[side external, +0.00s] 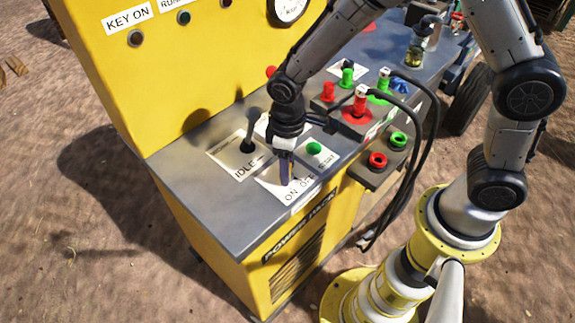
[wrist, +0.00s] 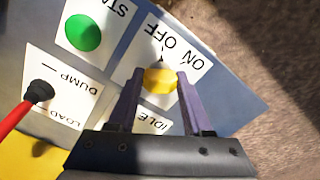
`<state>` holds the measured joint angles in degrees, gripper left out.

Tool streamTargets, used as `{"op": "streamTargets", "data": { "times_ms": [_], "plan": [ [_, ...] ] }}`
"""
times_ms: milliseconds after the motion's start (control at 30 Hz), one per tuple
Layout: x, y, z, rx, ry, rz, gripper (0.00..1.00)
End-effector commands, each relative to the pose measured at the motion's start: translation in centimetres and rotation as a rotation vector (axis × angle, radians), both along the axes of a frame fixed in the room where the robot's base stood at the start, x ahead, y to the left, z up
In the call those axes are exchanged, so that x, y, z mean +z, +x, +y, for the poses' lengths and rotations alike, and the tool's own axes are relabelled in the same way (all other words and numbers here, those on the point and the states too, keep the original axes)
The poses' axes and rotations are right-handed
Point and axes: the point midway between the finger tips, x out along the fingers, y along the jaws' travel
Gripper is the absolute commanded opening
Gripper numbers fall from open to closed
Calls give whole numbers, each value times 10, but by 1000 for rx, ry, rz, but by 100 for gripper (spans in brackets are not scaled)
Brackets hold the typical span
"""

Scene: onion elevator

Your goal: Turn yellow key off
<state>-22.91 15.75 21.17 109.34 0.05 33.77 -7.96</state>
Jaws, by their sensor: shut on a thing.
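The yellow key (wrist: 160,80) is a small yellow knob on a white label marked ON and OFF, seen in the wrist view. A small dark pointer mark sits at its edge, close to the lettering. My gripper (wrist: 157,88) is over the label with its two purple fingers on either side of the key, shut on it. In the side view my gripper (side external: 286,168) reaches down to the white ON/OFF label (side external: 291,190) on the grey panel top. The key itself is hidden there behind the fingers.
A green START button (wrist: 84,33) is beside the label; it also shows in the side view (side external: 313,148). A black IDLE lever (side external: 250,135) stands left of my gripper. Red and green connectors (side external: 377,160) and black cables are to the right. A yellow upright panel (side external: 190,70) rises behind.

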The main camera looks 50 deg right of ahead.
Motion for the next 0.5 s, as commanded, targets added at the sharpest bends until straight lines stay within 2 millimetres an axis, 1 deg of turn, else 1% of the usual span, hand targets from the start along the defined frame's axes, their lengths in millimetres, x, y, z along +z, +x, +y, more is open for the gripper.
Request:
{"op": "streamTargets", "data": {
  "times_ms": [100, 133, 267, 300, 500],
  "plan": [
    [1, 1, 0, 4, 0, -2, 0],
    [1, 0, 0, 4, 0, -2, 52],
    [1, 0, 0, 3, 0, -2, 75],
    [1, 0, 0, 3, 0, -2, 80],
    [0, 0, 0, 2, 0, -1, 80]
  ]
}}
